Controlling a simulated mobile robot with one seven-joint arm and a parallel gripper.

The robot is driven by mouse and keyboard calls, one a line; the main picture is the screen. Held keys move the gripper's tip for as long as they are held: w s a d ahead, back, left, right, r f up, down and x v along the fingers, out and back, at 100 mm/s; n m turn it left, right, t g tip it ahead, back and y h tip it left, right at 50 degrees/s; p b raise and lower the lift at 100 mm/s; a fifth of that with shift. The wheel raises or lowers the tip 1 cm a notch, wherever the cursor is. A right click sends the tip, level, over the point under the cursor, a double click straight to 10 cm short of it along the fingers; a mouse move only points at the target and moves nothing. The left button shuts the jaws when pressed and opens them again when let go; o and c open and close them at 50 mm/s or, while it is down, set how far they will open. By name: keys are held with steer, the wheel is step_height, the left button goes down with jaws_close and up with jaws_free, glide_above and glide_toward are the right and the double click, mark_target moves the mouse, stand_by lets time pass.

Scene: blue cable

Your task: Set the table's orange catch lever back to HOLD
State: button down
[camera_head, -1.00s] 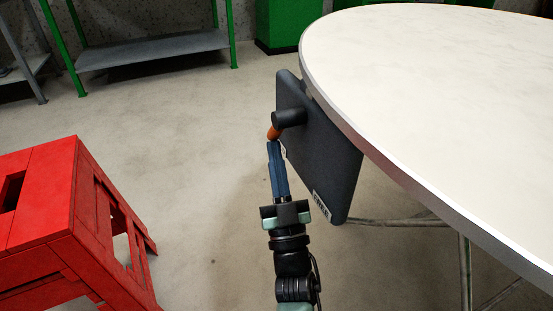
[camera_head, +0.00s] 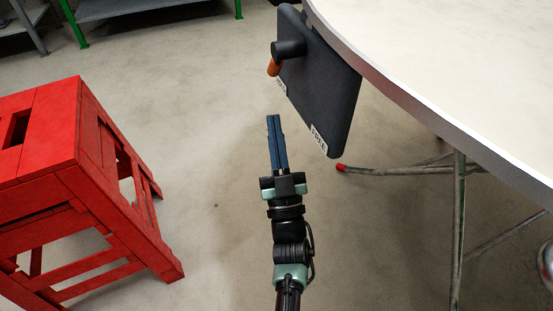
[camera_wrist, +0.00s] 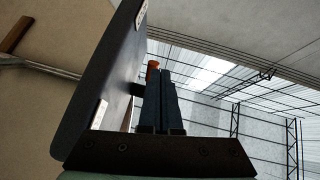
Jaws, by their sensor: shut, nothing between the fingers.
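The orange catch lever (camera_head: 273,68) sticks out from a black round pivot (camera_head: 288,50) on a dark panel (camera_head: 330,90) under the table's edge. It points down and left, beside a small white label (camera_head: 281,86) whose text I cannot read clearly. A second label, FREE (camera_head: 319,139), is at the panel's lower corner, away from the lever. My gripper (camera_head: 273,118) is shut and empty, below the lever and apart from it. In the wrist view the lever's orange end (camera_wrist: 153,65) shows just past my finger tips (camera_wrist: 160,72), beside the panel (camera_wrist: 98,80).
The white round table top (camera_head: 450,60) is at the upper right, with metal legs (camera_head: 457,230) below it. A red stool (camera_head: 70,170) stands at the left. Grey shelving (camera_head: 125,8) is at the back. The floor between stool and panel is clear.

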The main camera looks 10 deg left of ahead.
step_height(320, 180, down, 6)
steer(key=s, duration=0.1)
steer(key=shift+f, duration=0.15)
steer(key=shift+s+a, duration=0.1)
stand_by(0.4)
